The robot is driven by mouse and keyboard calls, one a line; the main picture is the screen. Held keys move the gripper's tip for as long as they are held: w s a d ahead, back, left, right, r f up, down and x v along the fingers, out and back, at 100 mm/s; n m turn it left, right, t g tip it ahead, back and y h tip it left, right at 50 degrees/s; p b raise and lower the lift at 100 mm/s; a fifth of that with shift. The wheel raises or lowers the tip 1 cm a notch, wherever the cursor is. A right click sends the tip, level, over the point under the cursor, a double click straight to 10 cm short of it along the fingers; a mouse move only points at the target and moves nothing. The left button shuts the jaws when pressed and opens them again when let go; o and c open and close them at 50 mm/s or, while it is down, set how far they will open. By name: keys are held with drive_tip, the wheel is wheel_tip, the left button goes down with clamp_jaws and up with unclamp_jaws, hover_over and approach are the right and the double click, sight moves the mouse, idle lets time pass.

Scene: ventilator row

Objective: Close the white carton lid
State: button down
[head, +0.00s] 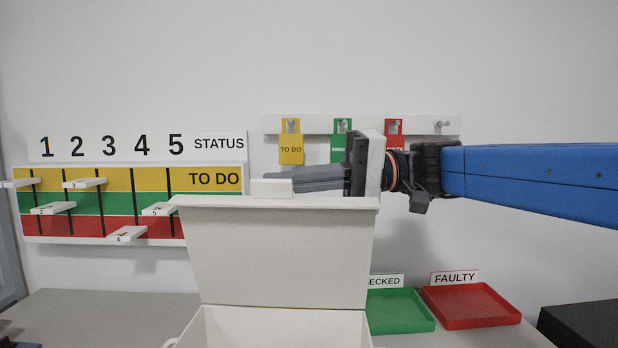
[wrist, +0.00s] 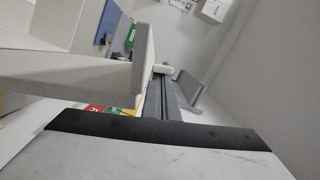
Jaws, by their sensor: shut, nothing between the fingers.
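The white carton (head: 285,328) stands at the front centre of the head view, its lower part cut off by the frame. Its lid (head: 280,255) stands up, open, with a small tab (head: 272,188) on its top edge. My gripper (head: 268,177) is shut and empty. Its grey fingers point left along the lid's top edge, at or just behind it. The tab hides part of the fingertips. In the wrist view a pale panel, apparently the lid (wrist: 70,78), lies left of the grey fingers (wrist: 160,90). I cannot tell whether they touch it.
A status board (head: 130,205) with numbered columns hangs on the left wall. A rail with yellow (head: 291,150), green and red tags is behind the gripper. A green tray (head: 400,315) and a red tray (head: 470,306) sit right of the carton. A black box (head: 585,325) is at far right.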

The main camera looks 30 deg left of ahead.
drive_tip(key=s+d+f+n+t, duration=0.1)
drive_tip(key=s+d+f+n, duration=0.3)
drive_tip(key=s, duration=0.3)
drive_tip(key=s+d+f+n+t, duration=0.1)
drive_tip(key=s+d+f+n, duration=0.2)
drive_tip(key=s+f, duration=0.3)
drive_tip(key=s+d+f+n+t, duration=0.1)
drive_tip(key=s+f+n, duration=0.3)
drive_tip(key=f, duration=0.8)
drive_tip(key=shift+s+d+f+t, duration=0.2)
drive_tip(key=shift+s+d+t, duration=0.25)
drive_tip(key=shift+d, duration=0.1)
drive_tip(key=shift+f, duration=0.1)
